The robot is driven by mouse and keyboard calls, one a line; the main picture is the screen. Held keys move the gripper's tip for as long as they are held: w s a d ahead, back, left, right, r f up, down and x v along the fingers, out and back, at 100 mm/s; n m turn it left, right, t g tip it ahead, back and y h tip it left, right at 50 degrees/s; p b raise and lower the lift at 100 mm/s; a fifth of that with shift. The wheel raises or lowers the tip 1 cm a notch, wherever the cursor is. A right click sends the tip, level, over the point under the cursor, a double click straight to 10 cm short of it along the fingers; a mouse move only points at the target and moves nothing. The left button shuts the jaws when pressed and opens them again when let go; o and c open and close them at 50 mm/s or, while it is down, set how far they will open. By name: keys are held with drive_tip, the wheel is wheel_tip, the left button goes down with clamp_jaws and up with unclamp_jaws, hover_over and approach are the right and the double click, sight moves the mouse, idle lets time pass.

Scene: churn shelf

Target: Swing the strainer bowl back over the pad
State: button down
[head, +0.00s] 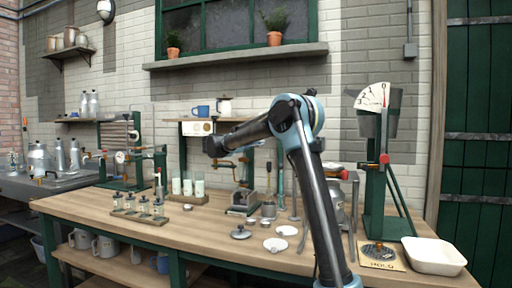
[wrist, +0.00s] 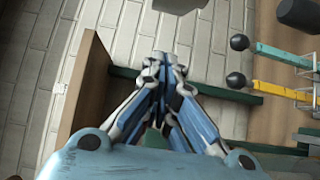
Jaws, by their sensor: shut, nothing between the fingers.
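My gripper (wrist: 163,58) is shut and empty in the wrist view, with bare brick wall beyond its fingertips. In the head view my arm reaches up and left, and its dark end (head: 214,147) is above the back of the bench; its fingers are not clear there. A tan pad marked HOLD (head: 372,264) lies on the bench at the right, with a dark round grate-like piece (head: 378,249) on it. I cannot tell the strainer bowl for sure. A steel vessel (head: 338,207) behind my arm is partly hidden.
A green stand with a dial (head: 376,97) rises behind the pad. A white tray (head: 434,256) is to its right. Small dishes (head: 275,244) lie mid-bench. The wrist view shows a wooden panel (wrist: 88,85), a green bar (wrist: 228,93) and black-knobbed levers (wrist: 285,90).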

drive_tip(key=s+x, duration=0.1)
drive_tip(key=x, duration=0.7)
drive_tip(key=s+d+x, duration=0.1)
drive_tip(key=x, duration=0.8)
drive_tip(key=shift+s+d, duration=0.2)
drive_tip(key=shift+d, duration=0.35)
drive_tip(key=shift+d+g, duration=0.3)
drive_tip(key=shift+d, duration=0.05)
